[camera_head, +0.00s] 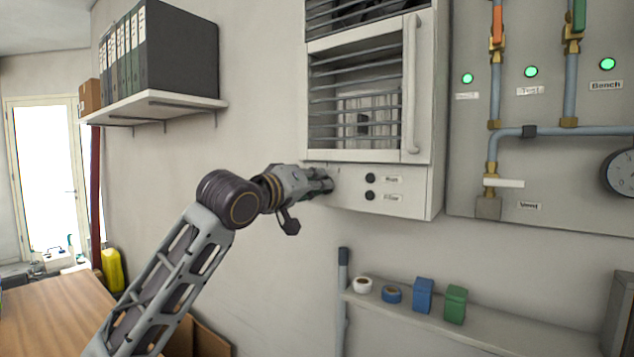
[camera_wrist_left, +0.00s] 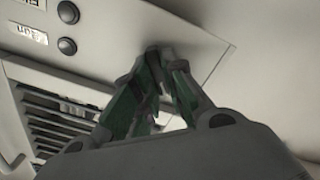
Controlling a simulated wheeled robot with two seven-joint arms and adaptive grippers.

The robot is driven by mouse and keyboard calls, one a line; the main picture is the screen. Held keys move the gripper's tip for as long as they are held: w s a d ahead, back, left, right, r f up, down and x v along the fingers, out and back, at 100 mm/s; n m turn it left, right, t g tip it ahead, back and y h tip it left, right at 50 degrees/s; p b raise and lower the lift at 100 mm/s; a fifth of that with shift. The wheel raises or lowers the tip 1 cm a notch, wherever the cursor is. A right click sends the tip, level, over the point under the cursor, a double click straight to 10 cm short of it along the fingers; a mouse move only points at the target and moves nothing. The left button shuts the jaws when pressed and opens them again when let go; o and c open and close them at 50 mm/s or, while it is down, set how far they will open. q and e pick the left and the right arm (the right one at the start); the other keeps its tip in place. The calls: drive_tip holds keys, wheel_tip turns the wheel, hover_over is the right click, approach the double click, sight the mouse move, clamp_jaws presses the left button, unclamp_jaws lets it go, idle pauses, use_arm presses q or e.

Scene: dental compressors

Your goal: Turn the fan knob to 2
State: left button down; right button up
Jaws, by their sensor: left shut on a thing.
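The fan unit (camera_head: 418,190) is a white wall cabinet with a barred front. Its lower panel carries two small black buttons or knobs (camera_head: 370,187) beside labels, which also show in the left wrist view (camera_wrist_left: 67,30). My left gripper (camera_head: 325,183) is at the left end of this panel, left of the black knobs. In the left wrist view its fingers (camera_wrist_left: 158,65) are closed together at the panel, around a dark knob (camera_wrist_left: 154,52) that they mostly hide. The knob's setting cannot be read. My right gripper is not in view.
A pipe board (camera_head: 550,180) with valves, green lights and a gauge is to the right. A shelf (camera_head: 470,325) below holds tape rolls and blue and green boxes. A binder shelf (camera_head: 155,105) is upper left.

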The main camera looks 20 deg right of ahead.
use_arm(q)
drive_tip(key=m+p, duration=0.2)
drive_tip(key=m, duration=0.3)
drive_tip(key=m+p, duration=0.3)
drive_tip(key=m, duration=0.3)
drive_tip(key=m+p, duration=0.3)
drive_tip(key=m, duration=0.2)
drive_tip(key=shift+s+d+f+m, duration=0.1)
drive_tip(key=shift+s+d+m, duration=0.15)
drive_tip(key=shift+m, duration=0.15)
idle(0.3)
drive_tip(key=c, duration=1.5)
unclamp_jaws()
drive_tip(key=shift+s+a, duration=0.1)
drive_tip(key=shift+a, duration=0.05)
drive_tip(key=shift+v, duration=5.9)
